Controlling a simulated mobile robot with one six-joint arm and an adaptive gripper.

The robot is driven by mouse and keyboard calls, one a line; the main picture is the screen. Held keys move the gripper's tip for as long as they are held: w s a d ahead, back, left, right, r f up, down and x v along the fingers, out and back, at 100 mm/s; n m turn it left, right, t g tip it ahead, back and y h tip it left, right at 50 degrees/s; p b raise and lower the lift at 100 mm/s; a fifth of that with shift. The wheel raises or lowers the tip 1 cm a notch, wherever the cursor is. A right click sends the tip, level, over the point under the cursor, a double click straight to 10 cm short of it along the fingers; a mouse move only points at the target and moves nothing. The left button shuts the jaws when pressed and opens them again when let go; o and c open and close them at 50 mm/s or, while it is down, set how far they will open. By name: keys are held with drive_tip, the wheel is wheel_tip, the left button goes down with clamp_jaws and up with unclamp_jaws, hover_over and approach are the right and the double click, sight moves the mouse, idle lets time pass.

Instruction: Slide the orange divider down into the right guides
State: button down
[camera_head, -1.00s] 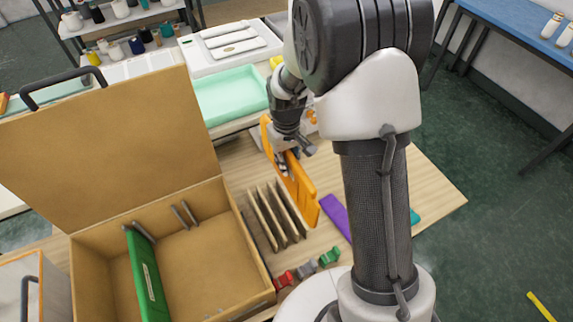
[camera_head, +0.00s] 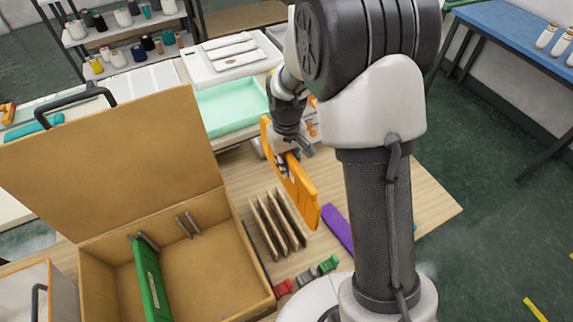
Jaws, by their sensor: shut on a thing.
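The orange divider (camera_head: 304,196) is a thin upright panel, seen nearly edge-on, right of the open brown box (camera_head: 212,252). My gripper (camera_head: 291,157) is shut on the divider at its upper part; the fingertips are partly hidden by the wrist and the panel. Whether the divider's lower edge clears the table is hard to tell. The right guides (camera_head: 188,224) are a pair of short grey strips on the box's back inner wall, with nothing between them. A green divider (camera_head: 150,282) stands in the box at the left guides (camera_head: 148,241).
A rack of several thin upright panels (camera_head: 278,222) stands between the box and the orange divider. The box lid (camera_head: 110,150) stands open behind. Small red, grey and green pieces (camera_head: 306,278) and a purple strip (camera_head: 338,229) lie nearby. A mint tray (camera_head: 232,107) is behind.

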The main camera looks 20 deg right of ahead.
sight(287, 154)
drive_tip(key=shift+r+p, duration=1.65)
drive_tip(key=shift+r, duration=0.75)
drive_tip(key=shift+f, duration=0.1)
